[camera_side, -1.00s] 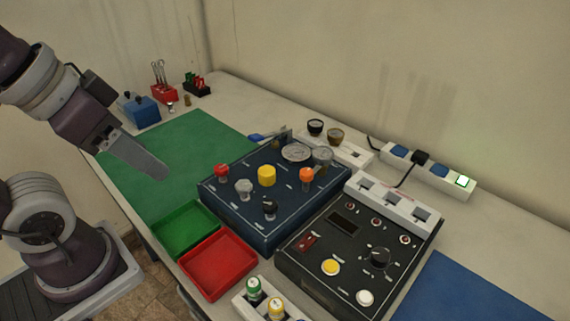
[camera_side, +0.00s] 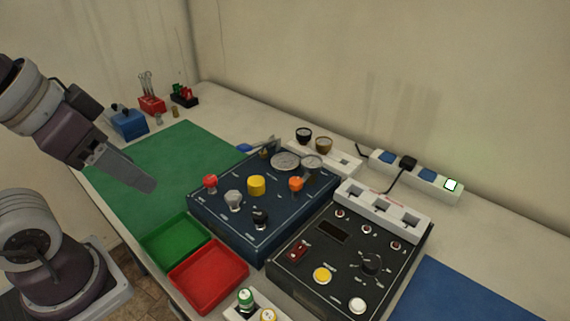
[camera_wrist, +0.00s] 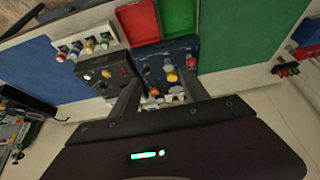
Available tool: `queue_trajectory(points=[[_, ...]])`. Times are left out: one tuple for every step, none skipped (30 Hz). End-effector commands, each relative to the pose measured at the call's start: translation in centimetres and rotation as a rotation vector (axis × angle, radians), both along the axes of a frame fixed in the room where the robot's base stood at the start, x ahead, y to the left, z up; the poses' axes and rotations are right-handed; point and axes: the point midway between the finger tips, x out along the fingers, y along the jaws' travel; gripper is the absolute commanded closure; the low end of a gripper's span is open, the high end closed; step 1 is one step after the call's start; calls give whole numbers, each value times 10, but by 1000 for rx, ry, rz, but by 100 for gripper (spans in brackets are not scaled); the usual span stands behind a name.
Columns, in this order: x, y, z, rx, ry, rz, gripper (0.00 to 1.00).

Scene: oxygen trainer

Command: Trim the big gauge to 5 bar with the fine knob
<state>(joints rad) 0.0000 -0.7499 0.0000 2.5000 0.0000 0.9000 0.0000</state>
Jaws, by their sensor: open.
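The dark blue trainer panel (camera_side: 225,235) carries red (camera_side: 210,181), grey (camera_side: 233,199), yellow (camera_side: 256,185), orange (camera_side: 296,184) and black (camera_side: 260,216) knobs. Labels are too small to read, so I cannot tell which is the fine knob. The big round gauge (camera_side: 285,161) lies at the panel's back with a smaller gauge (camera_side: 312,162) beside it; I cannot read its needle. My gripper (camera_side: 150,184) is open and empty, above the green mat, left of the panel. In the wrist view the panel (camera_wrist: 183,46) shows beyond my fingers (camera_wrist: 162,88).
A green tray (camera_side: 146,242) and a red tray (camera_side: 178,289) stand before the panel. A black control box (camera_side: 285,277) is to its right. A power strip (camera_side: 437,186) runs along the wall. The green mat (camera_side: 130,158) is mostly clear.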

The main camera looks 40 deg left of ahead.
Motion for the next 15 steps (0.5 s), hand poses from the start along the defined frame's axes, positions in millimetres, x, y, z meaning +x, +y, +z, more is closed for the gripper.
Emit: queue_trajectory(points=[[0, 0, 0, 0, 0, 0, 47], [0, 0, 0, 0, 0, 0, 47], [0, 0, 0, 0, 0, 0, 47], [0, 0, 0, 0, 0, 0, 47], [1, 0, 0, 1, 2, -2, 47], [4, 0, 1, 5, 11, -10, 47], [9, 0, 1, 12, 27, -20, 47], [16, 1, 1, 20, 49, -38, 47], [29, 2, 0, 36, 87, -70, 47], [42, 2, -2, 49, 121, -101, 47], [56, 3, -5, 63, 157, -135, 47], [76, 5, -12, 80, 206, -185, 47], [90, 6, -19, 91, 242, -223, 47], [104, 7, -27, 101, 277, -262, 47], [121, 9, -40, 111, 319, -311, 47]])
